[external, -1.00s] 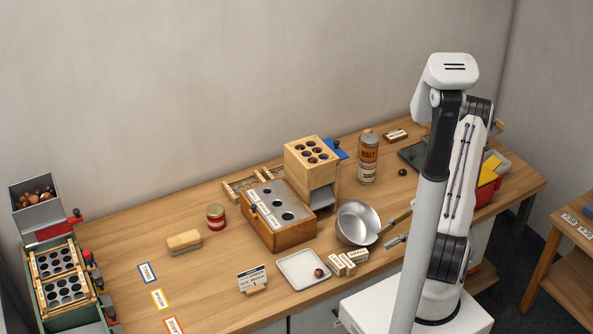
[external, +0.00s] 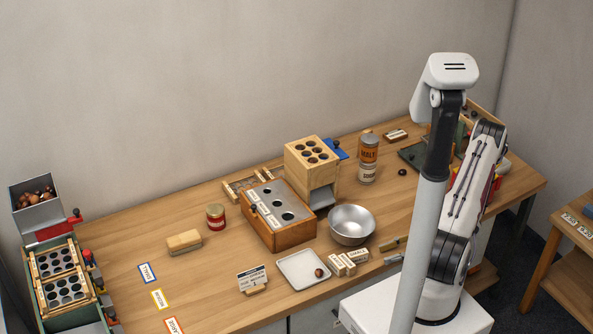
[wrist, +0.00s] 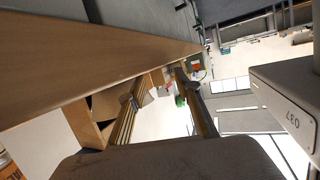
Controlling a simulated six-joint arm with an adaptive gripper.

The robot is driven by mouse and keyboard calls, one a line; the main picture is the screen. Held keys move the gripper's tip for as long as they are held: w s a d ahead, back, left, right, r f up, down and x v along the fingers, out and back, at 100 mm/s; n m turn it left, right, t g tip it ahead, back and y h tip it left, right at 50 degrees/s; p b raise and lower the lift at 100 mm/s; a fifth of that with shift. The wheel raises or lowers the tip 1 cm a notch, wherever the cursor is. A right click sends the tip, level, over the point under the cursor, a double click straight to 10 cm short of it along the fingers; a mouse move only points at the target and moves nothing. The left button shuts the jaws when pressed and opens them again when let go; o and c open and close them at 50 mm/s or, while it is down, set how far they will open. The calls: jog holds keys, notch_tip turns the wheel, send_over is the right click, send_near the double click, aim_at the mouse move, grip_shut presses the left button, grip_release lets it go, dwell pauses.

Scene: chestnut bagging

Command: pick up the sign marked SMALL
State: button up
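The sign marked SMALL is a white card with a blue border (external: 147,272), lying flat at the left front of the table in the external view. A yellow-bordered card (external: 160,298) and a red-bordered card (external: 173,325) lie in a row in front of it. My gripper is hidden behind my arm at the right in the external view, far from the sign. In the wrist view my gripper (wrist: 160,90) has its two fingers apart with nothing held between them. The sign does not show in the wrist view.
A sponge-like block (external: 184,242) and a red tin (external: 216,217) stand right of the cards. Further right are a wooden box with holes (external: 279,236), a white tray (external: 285,279), a metal bowl (external: 351,225) and labelled blocks (external: 341,264). Bare table surrounds the SMALL sign.

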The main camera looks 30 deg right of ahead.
aim_at(368, 254)
jog(key=shift+a+t, duration=0.15)
jog(key=shift+t, duration=0.15)
jog(key=shift+w+r+t+y, duration=0.35)
jog(key=shift+t+y, duration=0.05)
jog(key=shift+x, duration=1.3)
jog(key=shift+a, duration=0.1)
jog(key=shift+x, duration=1.4)
jog(key=shift+r+x, duration=0.2)
jog(key=shift+x, duration=0.9)
jog(key=shift+s+a, duration=0.1)
